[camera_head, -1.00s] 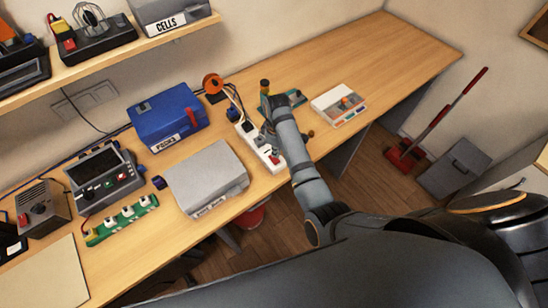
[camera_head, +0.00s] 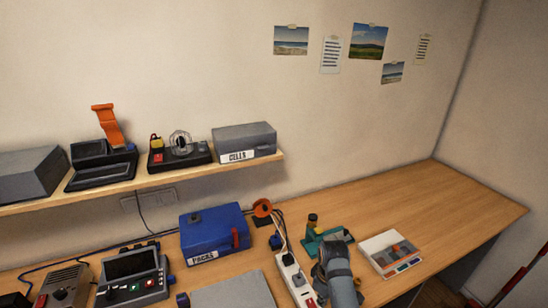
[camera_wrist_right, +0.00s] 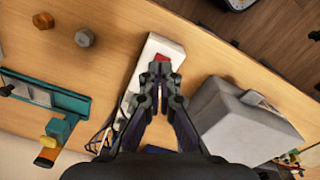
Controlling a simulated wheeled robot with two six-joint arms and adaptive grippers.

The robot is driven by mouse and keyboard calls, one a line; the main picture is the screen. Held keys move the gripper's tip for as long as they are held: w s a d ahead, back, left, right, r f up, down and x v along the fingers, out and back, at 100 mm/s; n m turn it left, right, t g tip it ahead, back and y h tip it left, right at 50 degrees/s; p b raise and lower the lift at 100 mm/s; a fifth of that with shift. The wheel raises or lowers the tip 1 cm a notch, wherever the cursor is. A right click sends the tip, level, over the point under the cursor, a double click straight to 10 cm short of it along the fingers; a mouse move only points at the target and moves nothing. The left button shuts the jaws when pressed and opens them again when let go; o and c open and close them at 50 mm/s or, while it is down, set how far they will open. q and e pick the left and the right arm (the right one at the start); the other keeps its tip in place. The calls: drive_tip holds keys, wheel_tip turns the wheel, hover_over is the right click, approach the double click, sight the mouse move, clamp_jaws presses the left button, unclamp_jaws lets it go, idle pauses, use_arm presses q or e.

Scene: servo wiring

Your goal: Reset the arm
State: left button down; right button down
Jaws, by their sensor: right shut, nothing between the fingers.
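My right arm reaches up from the bottom edge in the head view, and it hides its own gripper there. In the right wrist view my right gripper (camera_wrist_right: 161,67) is shut and empty. Its fingertips are over the white power strip (camera_wrist_right: 158,46), just by the strip's red switch (camera_wrist_right: 162,58); I cannot tell whether they touch it. The power strip (camera_head: 292,277) also shows in the head view, left of the arm. A teal fixture (camera_wrist_right: 72,99) with a yellow and orange knob lies to the left in the wrist view. My left gripper is not in view.
A blue PACKS box (camera_head: 212,232), an orange reel (camera_head: 262,207) and a white tray (camera_head: 383,258) stand on the bench. A shelf (camera_head: 60,199) overhangs its back left. A grey box (camera_wrist_right: 238,120) lies right of the gripper. The bench's right end is clear.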

drive_tip(key=s+d+r+m+t+h, duration=0.1)
drive_tip(key=s+d+r+m+t, duration=0.2)
drive_tip(key=s, duration=0.6)
drive_tip(key=s+d+r+m, duration=0.3)
drive_tip(key=s+d+m, duration=0.15)
drive_tip(key=s, duration=0.45)
wheel_tip(320, 180, down, 36)
drive_tip(key=s+d+r+g+b, duration=0.1)
drive_tip(key=s+d+b, duration=0.2)
drive_tip(key=b, duration=0.5)
drive_tip(key=s+f+g+b, duration=0.1)
drive_tip(key=s+f+b, duration=0.4)
drive_tip(key=s+f, duration=1.2)
wheel_tip(320, 180, down, 5)
drive_tip(key=shift+s+d+r+m, duration=0.2)
drive_tip(key=shift+s+d+m, duration=0.15)
drive_tip(key=shift+d+m, duration=0.1)
